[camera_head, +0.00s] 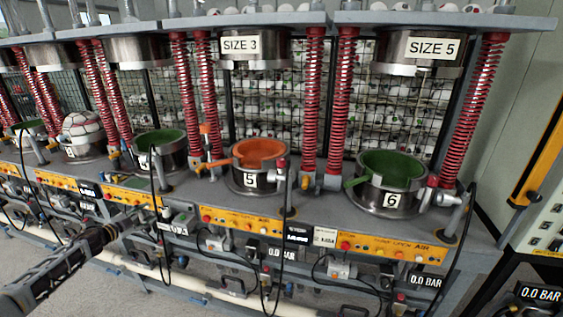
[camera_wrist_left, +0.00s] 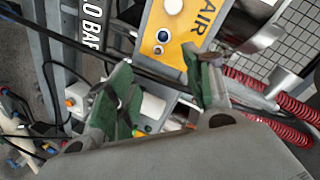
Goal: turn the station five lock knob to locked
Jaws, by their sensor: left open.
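Station five is the round metal press pot marked "5" (camera_head: 250,181), with an orange inside and an orange lever on its left side. A yellow control panel (camera_head: 240,221) with small red and pale knobs or buttons sits below it; I cannot tell which one is the lock knob. My left gripper (camera_head: 116,231) is low at the left, in front of the bench and apart from station five's panel. In the left wrist view its green-padded fingers (camera_wrist_left: 162,92) are open, with nothing clearly held between them. My right gripper is not in view.
A green-lined pot marked "6" (camera_head: 389,194) stands to the right. Red springs (camera_head: 313,100) and black cables hang around the stations. The wrist view shows a yellow "AIR" panel (camera_wrist_left: 186,28) and cables near the fingers. Open floor lies in front of the bench.

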